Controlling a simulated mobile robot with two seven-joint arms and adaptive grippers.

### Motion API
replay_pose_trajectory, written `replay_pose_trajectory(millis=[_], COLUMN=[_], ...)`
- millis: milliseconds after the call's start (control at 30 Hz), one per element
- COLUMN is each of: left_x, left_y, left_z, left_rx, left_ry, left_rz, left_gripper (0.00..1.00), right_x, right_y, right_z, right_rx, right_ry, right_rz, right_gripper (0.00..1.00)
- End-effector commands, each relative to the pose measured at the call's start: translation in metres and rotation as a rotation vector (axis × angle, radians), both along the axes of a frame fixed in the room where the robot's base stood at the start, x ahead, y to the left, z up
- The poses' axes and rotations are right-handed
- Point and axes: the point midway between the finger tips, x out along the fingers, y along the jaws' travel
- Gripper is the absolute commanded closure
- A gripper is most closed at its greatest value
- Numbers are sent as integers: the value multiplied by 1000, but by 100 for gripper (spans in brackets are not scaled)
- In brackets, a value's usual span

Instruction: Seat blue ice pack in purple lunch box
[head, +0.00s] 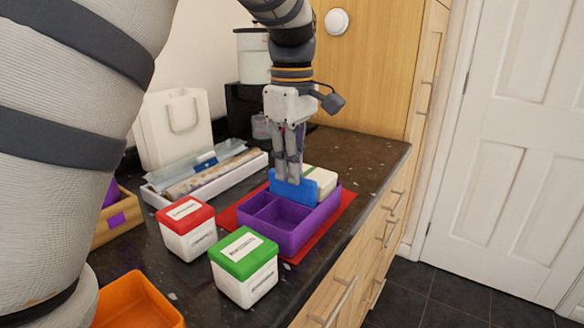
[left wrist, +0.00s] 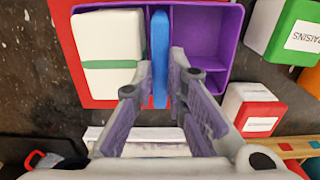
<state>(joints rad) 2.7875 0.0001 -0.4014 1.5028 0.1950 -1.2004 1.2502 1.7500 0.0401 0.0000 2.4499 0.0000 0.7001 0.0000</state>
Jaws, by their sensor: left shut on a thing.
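The purple lunch box (head: 292,236) sits on a red mat (head: 347,203) on the dark counter. Its near compartments are empty; a white block with a green band (left wrist: 108,50) fills its far end. My left gripper (head: 288,172) points down over the box, shut on the blue ice pack (head: 292,190). The pack stands upright, edge-on between the white block and the empty compartments in the left wrist view (left wrist: 160,58). Its lower edge is hidden, so I cannot tell whether it touches the box floor. My right gripper is not in view.
A red-lidded box (head: 187,228) and a green-lidded box (head: 244,267) stand near the lunch box. An orange bin (head: 137,302) is at the front. The counter's right end is clear.

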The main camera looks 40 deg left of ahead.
Motion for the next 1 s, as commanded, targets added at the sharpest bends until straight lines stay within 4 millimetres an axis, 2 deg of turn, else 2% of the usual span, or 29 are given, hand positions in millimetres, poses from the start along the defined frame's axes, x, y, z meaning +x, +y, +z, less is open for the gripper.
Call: replay_pose_trajectory(millis=[367, 400, 467, 800, 867, 1000], left_x=[0, 0, 0, 0, 1, 1], left_y=[0, 0, 0, 0, 0, 0], left_z=[-5, -5, -5, -2, 3, 32], left_rx=[0, 0, 0, 0, 1, 2], left_ry=[-2, -2, -2, -2, -3, -4], left_rz=[0, 0, 0, 0, 0, 0], left_gripper=[100, 80, 67, 67, 67, 67], right_x=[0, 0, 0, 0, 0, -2], right_y=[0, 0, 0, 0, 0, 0], right_z=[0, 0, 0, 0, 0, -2], right_rx=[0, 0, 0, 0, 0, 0], right_ry=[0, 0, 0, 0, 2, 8], right_rz=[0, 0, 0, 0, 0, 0], right_gripper=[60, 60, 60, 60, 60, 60])
